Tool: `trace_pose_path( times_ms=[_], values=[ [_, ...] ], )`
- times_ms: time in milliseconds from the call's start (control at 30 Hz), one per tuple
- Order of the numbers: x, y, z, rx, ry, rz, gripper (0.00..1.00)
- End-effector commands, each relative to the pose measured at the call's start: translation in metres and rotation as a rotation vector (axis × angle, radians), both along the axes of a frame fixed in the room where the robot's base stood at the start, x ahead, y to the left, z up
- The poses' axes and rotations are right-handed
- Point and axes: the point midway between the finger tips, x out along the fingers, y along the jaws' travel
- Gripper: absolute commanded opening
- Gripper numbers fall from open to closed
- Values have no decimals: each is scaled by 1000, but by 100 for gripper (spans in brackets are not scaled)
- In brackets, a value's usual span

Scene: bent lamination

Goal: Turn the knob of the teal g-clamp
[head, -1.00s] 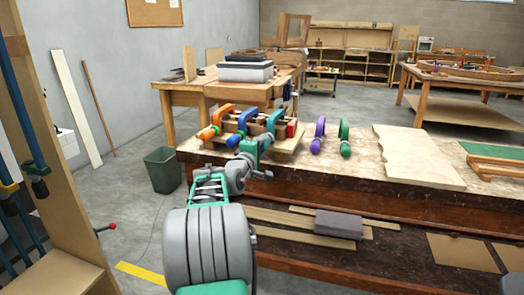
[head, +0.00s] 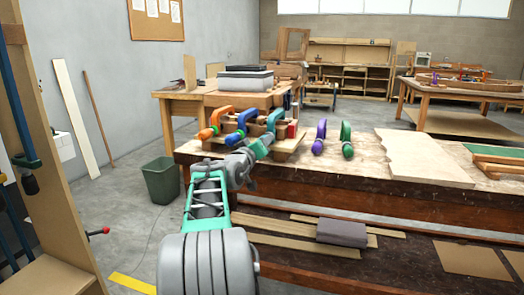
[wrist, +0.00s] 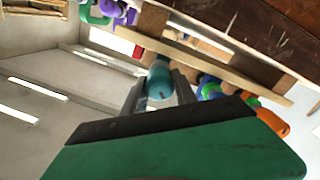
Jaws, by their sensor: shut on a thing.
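The teal g-clamp (head: 279,119) is the rightmost of three clamps on a wooden piece at the left end of the workbench. Its teal knob (wrist: 160,80) sits between the two grey fingers of my gripper (wrist: 158,92) in the wrist view. The fingers are shut on the knob. In the head view my gripper (head: 265,141) is at the near side of the teal clamp, and its green body hides the knob there.
The blue clamp (head: 246,118) and orange clamp (head: 219,116) stand close on the left. A purple clamp (head: 320,136) and a green clamp (head: 346,139) stand to the right, near a pale board (head: 425,158). A bin (head: 161,181) stands on the floor beside the workbench (head: 370,188).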

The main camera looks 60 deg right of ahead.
Motion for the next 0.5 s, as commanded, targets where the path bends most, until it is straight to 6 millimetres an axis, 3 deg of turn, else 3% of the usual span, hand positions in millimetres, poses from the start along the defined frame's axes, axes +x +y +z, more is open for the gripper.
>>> trace_pose_path(
  times_ms=[500],
  values=[
    [0,0,-4,48,-488,0,0]
  ],
)
